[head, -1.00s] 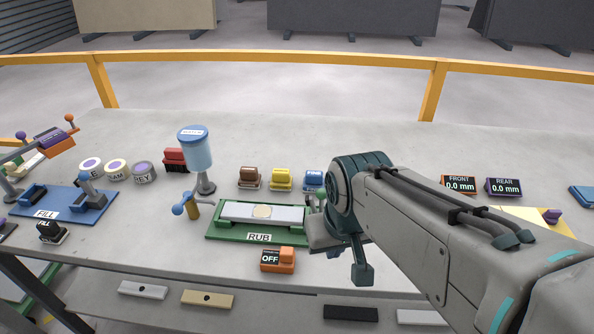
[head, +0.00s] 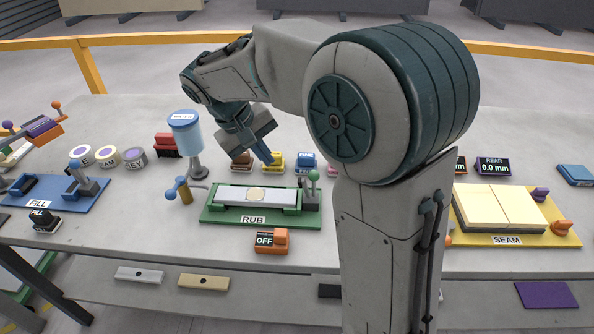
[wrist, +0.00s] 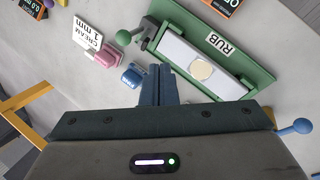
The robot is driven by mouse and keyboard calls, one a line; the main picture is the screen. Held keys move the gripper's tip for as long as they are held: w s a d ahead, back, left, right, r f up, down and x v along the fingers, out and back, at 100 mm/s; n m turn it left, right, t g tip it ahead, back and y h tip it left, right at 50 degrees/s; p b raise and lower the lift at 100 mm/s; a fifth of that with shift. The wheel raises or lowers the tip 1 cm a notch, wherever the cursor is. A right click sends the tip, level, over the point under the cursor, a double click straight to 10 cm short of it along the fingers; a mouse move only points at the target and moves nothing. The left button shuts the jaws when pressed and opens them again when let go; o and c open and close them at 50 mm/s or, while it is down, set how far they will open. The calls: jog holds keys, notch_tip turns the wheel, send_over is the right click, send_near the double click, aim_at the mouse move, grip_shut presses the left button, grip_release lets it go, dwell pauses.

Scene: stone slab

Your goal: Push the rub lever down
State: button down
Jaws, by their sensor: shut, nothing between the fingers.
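The rub station is a green base (head: 262,219) labelled RUB with a pale slab (head: 245,195) on it. Its rub lever, with a green ball knob (head: 313,175), stands up at the right end of the base beside a dark grey bracket. In the wrist view the green knob (wrist: 124,37) is up and left of the fingertips, and the station (wrist: 245,70) is to their upper right. My gripper (head: 272,161) is behind the station, above the row of coloured blocks, left of the lever. Its blue fingers (wrist: 157,72) are shut, empty and apart from the lever.
A blue block (head: 305,162) and a yellow block (head: 274,163) stand behind the station. A blue-topped dispenser (head: 185,135) and a tap with a blue handle (head: 180,188) stand to the left. An orange OFF switch (head: 272,241) sits in front. The seam station (head: 560,237) is at right.

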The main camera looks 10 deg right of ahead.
dwell(0.3)
send_near(313, 185)
jog(key=a+f, duration=0.2)
jog(key=f, duration=0.1)
jog(key=a+f, duration=0.1)
jog(key=f, duration=0.1)
jog(key=shift+s+a+p, duration=0.15)
jog(key=shift+p, duration=0.2)
jog(key=d, duration=0.1)
jog(key=d+p, duration=0.1)
jog(key=shift+w+d+r, duration=0.25)
jog(key=shift+d+r, duration=0.05)
jog(key=shift+w+d, duration=0.1)
jog(key=shift+d, duration=0.5)
jog(key=shift+r, duration=0.1)
